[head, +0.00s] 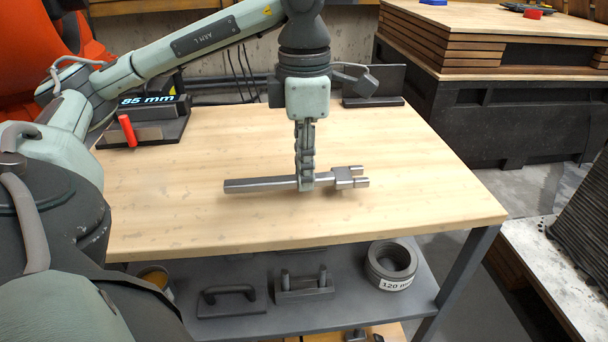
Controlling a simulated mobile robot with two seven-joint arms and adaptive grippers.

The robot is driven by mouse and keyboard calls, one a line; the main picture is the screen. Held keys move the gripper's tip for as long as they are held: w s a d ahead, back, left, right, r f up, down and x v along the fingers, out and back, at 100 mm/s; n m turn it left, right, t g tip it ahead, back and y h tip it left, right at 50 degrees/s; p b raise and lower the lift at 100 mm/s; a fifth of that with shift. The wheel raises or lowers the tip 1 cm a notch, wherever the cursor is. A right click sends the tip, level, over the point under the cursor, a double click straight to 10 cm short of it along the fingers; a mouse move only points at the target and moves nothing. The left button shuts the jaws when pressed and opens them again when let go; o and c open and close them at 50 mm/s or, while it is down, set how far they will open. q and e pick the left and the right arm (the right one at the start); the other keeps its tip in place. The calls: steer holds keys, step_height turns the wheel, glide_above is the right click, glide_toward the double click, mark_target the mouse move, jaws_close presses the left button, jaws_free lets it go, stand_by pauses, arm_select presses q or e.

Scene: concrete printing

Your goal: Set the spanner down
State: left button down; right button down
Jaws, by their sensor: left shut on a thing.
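The spanner (262,184) is a long grey metal tool with a forked head at its right end. It lies level, left to right, at the middle of the wooden tabletop (420,200). My left gripper (306,184) points straight down and is shut on the spanner's handle near the head. The spanner is at or just above the wood; I cannot tell whether it touches. The gripper's fingers hide a short part of the handle. My right gripper is not in view.
A dark stand marked 85 mm with a red handle (127,130) is at the back left. A dark bracket (373,100) stands at the back edge. The lower shelf holds a ring marked 120 mm (391,265) and handled blocks. The tabletop's right and front are clear.

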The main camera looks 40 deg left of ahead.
arm_select(q)
steer(key=shift+f, duration=1.1)
steer(key=c, duration=1.4)
jaws_free()
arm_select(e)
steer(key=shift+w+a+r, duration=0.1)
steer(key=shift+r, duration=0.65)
